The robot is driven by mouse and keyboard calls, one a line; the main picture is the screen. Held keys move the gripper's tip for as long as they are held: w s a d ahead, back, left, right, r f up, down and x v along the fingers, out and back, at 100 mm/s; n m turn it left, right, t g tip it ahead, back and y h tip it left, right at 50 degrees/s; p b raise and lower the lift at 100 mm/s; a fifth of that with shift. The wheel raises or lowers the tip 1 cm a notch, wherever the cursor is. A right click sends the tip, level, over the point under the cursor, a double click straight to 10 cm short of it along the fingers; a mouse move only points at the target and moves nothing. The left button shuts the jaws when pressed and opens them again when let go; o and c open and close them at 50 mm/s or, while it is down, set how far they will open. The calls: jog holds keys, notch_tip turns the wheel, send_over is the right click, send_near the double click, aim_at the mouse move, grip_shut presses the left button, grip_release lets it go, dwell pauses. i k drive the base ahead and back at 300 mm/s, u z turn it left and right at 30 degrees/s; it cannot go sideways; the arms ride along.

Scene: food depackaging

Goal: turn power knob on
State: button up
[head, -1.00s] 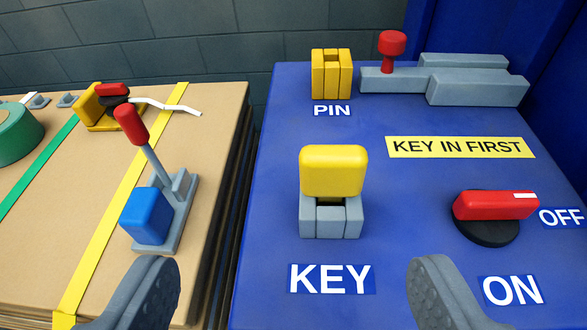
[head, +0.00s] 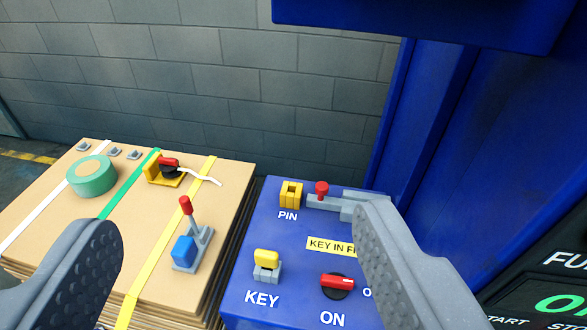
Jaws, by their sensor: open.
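The power knob (head: 337,282) is a red bar handle on a black round base, on the blue panel (head: 243,303) between the KEY holder and my right finger. Its handle lies sideways, with its right end toward the OFF label, which my finger mostly hides. The ON label (head: 332,319) is below it. A yellow key (head: 267,257) sits in the grey holder above the KEY label. My gripper (head: 240,262) is open and empty, its fingers wide apart in the foreground, above and back from the panel.
A yellow PIN block (head: 291,194) and a red-knobbed grey latch (head: 321,189) are at the panel's back. A cardboard stack (head: 60,225) at left carries a lever clamp (head: 187,232) and green tape roll (head: 91,175). Blue walls (head: 440,150) and a black button panel (head: 560,270) stand right.

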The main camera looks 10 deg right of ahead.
aim_at(335, 285)
jog(key=u, duration=0.9)
jog(key=k, duration=1.1)
jog(key=z, duration=0.9)
jog(key=i, duration=1.45)
jog(key=u, duration=0.05)
